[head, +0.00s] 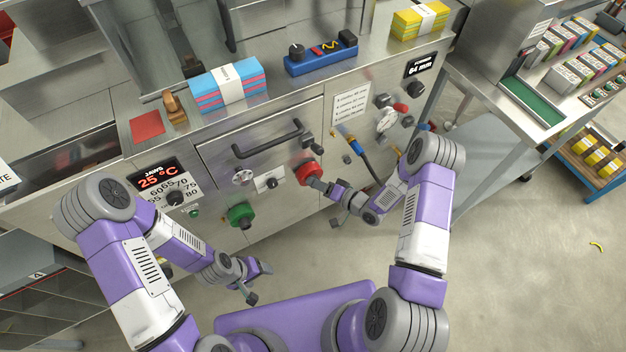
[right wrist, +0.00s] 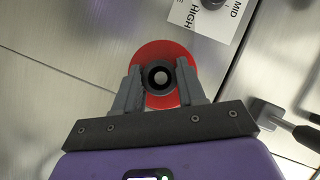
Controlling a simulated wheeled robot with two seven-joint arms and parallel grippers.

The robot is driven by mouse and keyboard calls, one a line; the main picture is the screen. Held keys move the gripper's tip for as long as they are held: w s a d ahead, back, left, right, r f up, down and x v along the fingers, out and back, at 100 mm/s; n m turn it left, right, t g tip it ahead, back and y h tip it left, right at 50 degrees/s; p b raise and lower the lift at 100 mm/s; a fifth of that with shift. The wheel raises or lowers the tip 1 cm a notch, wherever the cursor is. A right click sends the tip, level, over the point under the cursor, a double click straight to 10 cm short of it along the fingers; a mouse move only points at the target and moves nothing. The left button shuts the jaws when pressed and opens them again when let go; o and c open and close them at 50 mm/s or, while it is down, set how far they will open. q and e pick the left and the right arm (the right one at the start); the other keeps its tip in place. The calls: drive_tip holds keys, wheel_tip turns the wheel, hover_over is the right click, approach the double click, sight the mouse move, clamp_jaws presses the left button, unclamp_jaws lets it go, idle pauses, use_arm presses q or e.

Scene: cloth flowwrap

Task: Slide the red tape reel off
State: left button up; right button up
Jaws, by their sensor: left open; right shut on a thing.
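The red tape reel (head: 308,173) is on the front panel of the steel machine, right of the drawer handle. In the right wrist view the red reel (right wrist: 164,58) shows as a red disc with a dark hub and a pale centre. My right gripper (head: 316,183) is at the reel, and in the right wrist view its two fingers (right wrist: 162,82) close on the hub from both sides. How far the reel sits on its spindle is hidden. My left gripper (head: 258,283) is open and empty, low in front of the machine, below the green reel (head: 241,214).
A dark bar handle (head: 268,140) and a small knob panel (head: 268,183) are left of the red reel. Hoses (head: 362,152) and several knobs are to its right. Cloth bundles (head: 228,86) lie on the machine top.

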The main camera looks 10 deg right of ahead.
drive_tip(key=s+d+p, duration=0.1)
drive_tip(key=s+d, duration=0.1)
drive_tip(key=s, duration=0.7)
drive_tip(key=shift+s+d, duration=0.3)
idle(1.0)
